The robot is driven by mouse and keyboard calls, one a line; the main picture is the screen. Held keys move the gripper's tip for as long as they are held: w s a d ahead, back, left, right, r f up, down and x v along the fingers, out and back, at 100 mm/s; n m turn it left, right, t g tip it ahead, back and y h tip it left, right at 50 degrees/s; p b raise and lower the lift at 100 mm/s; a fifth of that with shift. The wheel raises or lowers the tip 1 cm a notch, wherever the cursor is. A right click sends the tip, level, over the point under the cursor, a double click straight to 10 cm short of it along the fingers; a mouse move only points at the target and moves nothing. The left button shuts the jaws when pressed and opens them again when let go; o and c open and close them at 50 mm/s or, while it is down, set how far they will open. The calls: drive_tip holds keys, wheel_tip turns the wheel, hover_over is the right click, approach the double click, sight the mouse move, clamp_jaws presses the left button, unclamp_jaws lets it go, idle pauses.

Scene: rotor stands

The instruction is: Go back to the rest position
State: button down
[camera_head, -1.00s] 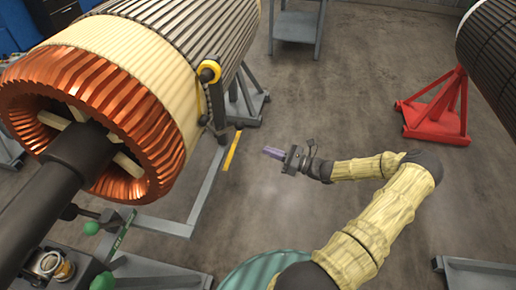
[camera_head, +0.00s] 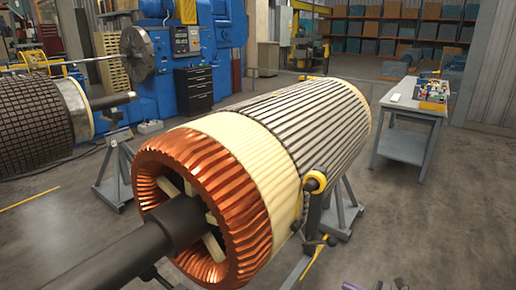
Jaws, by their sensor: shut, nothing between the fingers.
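Only the tip of my gripper (camera_head: 353,286) shows, as a small purple piece at the bottom edge, right of centre. Its fingers are shut with nothing seen between them. The rest of my gripper and nearly all of my arm are below the picture. A large rotor (camera_head: 318,125) with copper end windings (camera_head: 160,165), a cream band and a dark shaft fills the middle. It lies on grey stands (camera_head: 345,212), to the upper left of my gripper tip.
A second dark rotor (camera_head: 35,125) rests on a stand at the left. A blue machine (camera_head: 215,45) stands behind. A grey table (camera_head: 408,148) with colourful bins is at the right. Open floor (camera_head: 440,235) lies at the lower right.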

drive_tip(key=s+a+r+n+g+h+p, duration=0.1)
drive_tip(key=s+a+r+n+g+h, duration=0.1)
drive_tip(key=s+a+n+g+h, duration=0.75)
drive_tip(key=s+a+r+n+h, duration=0.2)
drive_tip(key=a+r+n, duration=0.1)
drive_tip(key=r+n, duration=0.4)
drive_tip(key=s+a+r+n+t+h+p, duration=0.1)
drive_tip(key=s+a+r+n+h, duration=0.1)
drive_tip(key=r+n, duration=0.4)
drive_tip(key=s+a+n, duration=0.1)
drive_tip(key=n, duration=0.2)
drive_tip(key=shift+r+n+h, duration=0.35)
drive_tip(key=shift+r, duration=0.05)
drive_tip(key=shift+w, duration=0.1)
